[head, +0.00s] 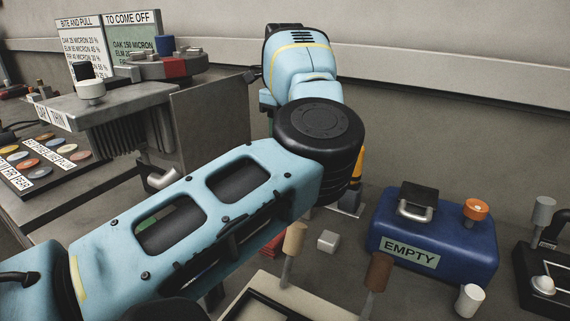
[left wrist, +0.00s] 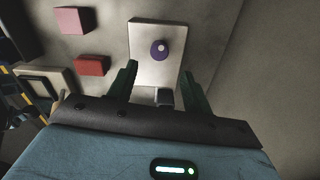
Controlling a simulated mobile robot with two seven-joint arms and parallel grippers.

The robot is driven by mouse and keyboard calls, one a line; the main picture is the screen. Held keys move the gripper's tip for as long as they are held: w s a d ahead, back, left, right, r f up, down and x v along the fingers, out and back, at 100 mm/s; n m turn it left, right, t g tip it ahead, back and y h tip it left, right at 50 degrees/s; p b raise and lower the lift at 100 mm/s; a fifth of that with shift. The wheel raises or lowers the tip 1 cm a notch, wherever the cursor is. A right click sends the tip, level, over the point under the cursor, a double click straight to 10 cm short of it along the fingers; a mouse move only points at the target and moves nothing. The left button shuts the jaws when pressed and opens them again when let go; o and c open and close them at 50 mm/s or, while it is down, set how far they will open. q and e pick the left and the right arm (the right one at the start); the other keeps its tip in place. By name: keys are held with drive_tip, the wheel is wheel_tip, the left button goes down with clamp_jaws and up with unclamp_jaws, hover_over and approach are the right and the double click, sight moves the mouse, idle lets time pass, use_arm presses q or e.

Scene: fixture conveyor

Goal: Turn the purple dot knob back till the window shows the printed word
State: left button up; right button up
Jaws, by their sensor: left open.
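The purple knob (left wrist: 159,49) with a pale dot is on a whitish panel (left wrist: 143,67) in the left wrist view. My left gripper (left wrist: 160,68) is open, with its two dark green fingers either side of the panel's lower part. The knob shows just beyond the fingertips, apart from them and not gripped. A small dark grey block shape (left wrist: 165,98) shows between the fingers, low on the panel. I cannot make out a printed word in any window. In the head view my left arm hides the knob and gripper. My right gripper is not in view.
In the left wrist view, a pink block (left wrist: 72,20) and a red block (left wrist: 92,66) lie left of the panel. In the head view, a blue box labelled EMPTY (head: 434,243) stands right, and a grey bench (head: 105,102) with signs stands left.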

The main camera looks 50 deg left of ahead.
use_arm(q)
drive_tip(key=m, duration=0.8)
drive_tip(key=shift+b, duration=0.4)
drive_tip(key=m, duration=0.5)
drive_tip(key=shift+b, duration=0.3)
drive_tip(key=m, duration=0.3)
drive_tip(key=shift+m, duration=0.3)
drive_tip(key=m, duration=0.3)
drive_tip(key=shift+b, duration=0.35)
drive_tip(key=m, duration=0.5)
drive_tip(key=m+b, duration=0.1)
drive_tip(key=m, duration=0.8)
drive_tip(key=shift+m, duration=0.3)
